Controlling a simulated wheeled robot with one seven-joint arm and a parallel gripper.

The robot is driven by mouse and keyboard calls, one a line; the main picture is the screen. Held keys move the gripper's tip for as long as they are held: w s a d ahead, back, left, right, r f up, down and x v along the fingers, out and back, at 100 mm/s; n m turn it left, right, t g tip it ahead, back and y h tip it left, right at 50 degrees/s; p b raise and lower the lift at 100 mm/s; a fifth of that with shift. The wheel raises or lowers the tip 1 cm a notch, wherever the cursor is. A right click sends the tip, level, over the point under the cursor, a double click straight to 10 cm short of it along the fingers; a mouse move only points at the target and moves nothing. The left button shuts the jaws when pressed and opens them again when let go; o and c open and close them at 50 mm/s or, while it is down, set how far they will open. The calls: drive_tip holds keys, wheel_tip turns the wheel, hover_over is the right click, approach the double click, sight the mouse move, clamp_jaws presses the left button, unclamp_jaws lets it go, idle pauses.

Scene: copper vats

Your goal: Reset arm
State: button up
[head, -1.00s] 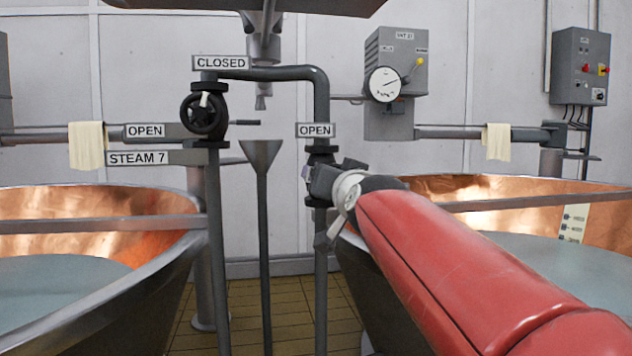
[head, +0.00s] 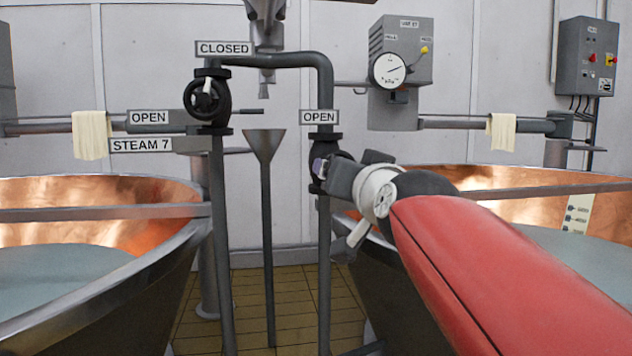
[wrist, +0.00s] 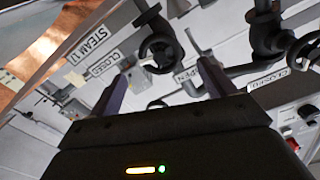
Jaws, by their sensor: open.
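My red arm reaches in from the lower right of the head view. My gripper (head: 328,172) is at its end, in front of the right-hand pipe below an OPEN sign (head: 319,117). It overlaps a dark valve there; I cannot tell from this view whether they touch. In the wrist view the two fingers of my gripper (wrist: 163,84) stand wide apart with nothing between their tips. A dark valve handwheel (wrist: 160,50) shows beyond and between them, apart from the fingers.
Copper-lined vats stand at left (head: 95,190) and right (head: 510,180). A second handwheel (head: 207,98) sits under a CLOSED sign (head: 224,48). A funnel pipe (head: 264,145) stands between the vats. A gauge box (head: 405,45) is on the wall. Tiled floor is open in the middle.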

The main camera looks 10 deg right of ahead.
drive_tip(key=s+f+n+g+p, duration=0.2)
drive_tip(key=s+f+g+p, duration=0.2)
drive_tip(key=s+f, duration=0.6)
drive_tip(key=s+f+n+g+p, duration=0.1)
drive_tip(key=s+f+g+p, duration=0.4)
drive_tip(key=f, duration=1.1)
drive_tip(key=s+g, duration=0.3)
drive_tip(key=s, duration=0.2)
drive_tip(key=shift+s+f+n, duration=0.25)
drive_tip(key=shift+f+n, duration=0.1)
drive_tip(key=shift+n, duration=0.05)
